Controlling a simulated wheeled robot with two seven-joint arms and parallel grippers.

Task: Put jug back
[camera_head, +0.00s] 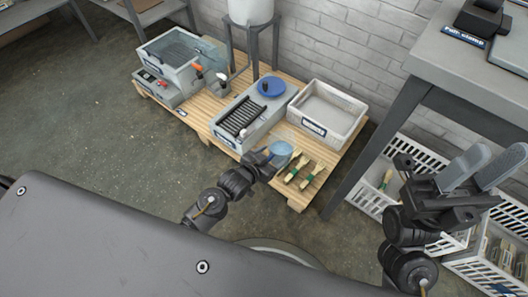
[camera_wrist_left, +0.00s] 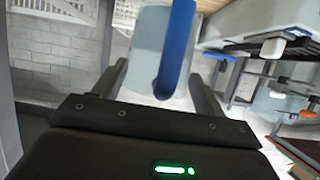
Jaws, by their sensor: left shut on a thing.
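A pale blue see-through jug (camera_head: 280,153) is at the end of my left arm, at the front edge of the wooden pallet (camera_head: 205,125). My left gripper (camera_head: 267,155) is shut on it. In the left wrist view, the jug (camera_wrist_left: 150,45) with its blue handle (camera_wrist_left: 173,55) is between the fingers of my left gripper (camera_wrist_left: 160,85). The head view does not show clearly whether the jug touches the pallet. My right gripper (camera_head: 485,165) is raised at the right with its fingers apart and nothing between them.
A grey machine with a blue disc (camera_head: 271,87) stands behind the jug. A grey bin (camera_head: 335,115) is right of it. Several green-banded wooden bundles (camera_head: 301,172) lie beside the jug. White crates (camera_head: 370,200) and a table (camera_head: 435,70) are at right. Floor at left is clear.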

